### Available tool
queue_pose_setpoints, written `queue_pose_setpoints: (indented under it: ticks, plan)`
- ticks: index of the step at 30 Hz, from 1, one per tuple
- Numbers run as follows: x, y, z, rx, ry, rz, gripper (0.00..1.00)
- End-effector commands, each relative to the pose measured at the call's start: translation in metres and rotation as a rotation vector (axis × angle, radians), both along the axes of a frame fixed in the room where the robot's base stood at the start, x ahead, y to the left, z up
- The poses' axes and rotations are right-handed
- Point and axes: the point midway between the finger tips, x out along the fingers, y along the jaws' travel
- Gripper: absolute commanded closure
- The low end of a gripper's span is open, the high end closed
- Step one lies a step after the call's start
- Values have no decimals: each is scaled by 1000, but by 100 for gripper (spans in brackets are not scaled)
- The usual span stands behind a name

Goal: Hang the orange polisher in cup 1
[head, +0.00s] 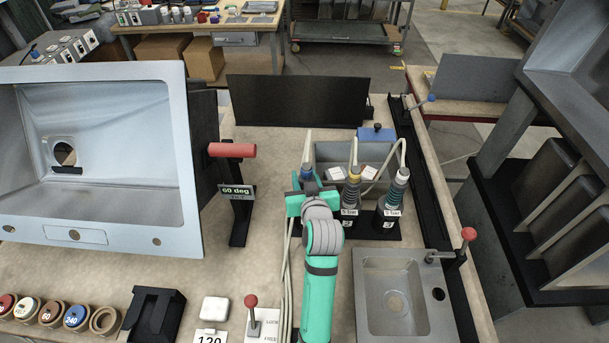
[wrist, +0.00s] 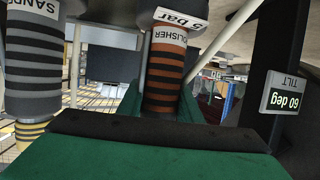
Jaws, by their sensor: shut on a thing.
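The orange polisher shows in the wrist view as an orange-and-black ribbed grip (wrist: 163,75) with a white label. My gripper (wrist: 160,108) is shut around this grip. In the head view my gripper (head: 307,190) is at the left end of the tool row, and only the polisher's blue collar (head: 307,173) and hose show above it. Cup 1 is hidden behind my gripper and arm. I cannot tell whether the polisher is seated in it. Two other cups, marked 2 (head: 348,223) and 3 (head: 387,223), stand to the right with tools upright in them.
The sander (wrist: 33,65) is close beside my gripper. A black stand with a 60 deg tilt display (head: 238,193) and red handle (head: 232,150) is left of the arm. A large tilted sink (head: 190,215) fills the left, and a small basin (head: 367,300) is at right front.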

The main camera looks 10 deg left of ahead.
Motion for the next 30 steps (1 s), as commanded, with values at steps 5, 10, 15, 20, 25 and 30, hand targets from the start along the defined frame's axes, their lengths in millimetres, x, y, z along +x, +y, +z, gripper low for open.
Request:
queue_pose_setpoints:
  ticks: [5, 10, 15, 20, 25, 30]
  plan:
    - [0, 0, -1, 1, -5, -1, 100]
    - [0, 0, -1, 2, -5, -1, 100]
    - [0, 0, -2, 1, -4, -1, 46]
    - [0, 0, -2, 1, -3, 0, 46]
    - [-4, -2, -2, 1, 0, -1, 46]
    - [-24, -11, 6, 1, -1, -2, 46]
